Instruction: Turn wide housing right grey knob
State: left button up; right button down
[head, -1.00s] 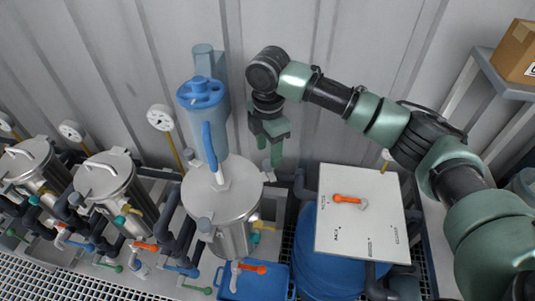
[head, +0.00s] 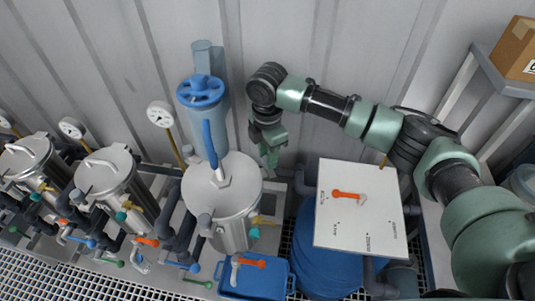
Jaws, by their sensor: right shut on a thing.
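The wide housing (head: 229,238) is a large steel cylinder with a round lid, left of the picture's middle. My right gripper (head: 271,160) points down at the lid's right rear edge. It is shut on the right grey knob, which is mostly hidden by the fingers, so its turn angle cannot be read. My left gripper is not in view.
A blue filter with a blue handwheel (head: 201,91) stands close left of my right gripper. A white panel with an orange lever (head: 347,195) lies to the right, over a blue barrel (head: 325,262). Smaller steel vessels (head: 103,174) and gauges stand left. A corrugated wall is behind.

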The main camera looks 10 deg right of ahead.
jog(key=shift+r+m+p, duration=0.15)
jog(key=shift+m+p, duration=0.35)
jog(key=shift+p, duration=0.3)
jog(key=m+p, duration=0.5)
jog(key=p, duration=0.2)
jog(key=shift+m, duration=0.4)
jog(key=shift+m+p, duration=0.55)
jog(key=shift+m, duration=0.35)
jog(key=m, duration=0.2)
jog(key=shift+m+p, duration=0.35)
jog(key=shift+m, duration=0.05)
jog(key=m, duration=0.6)
jog(key=shift+m, duration=0.4)
jog(key=c, duration=1.1)
grip_release()
jog(key=shift+o, duration=0.2)
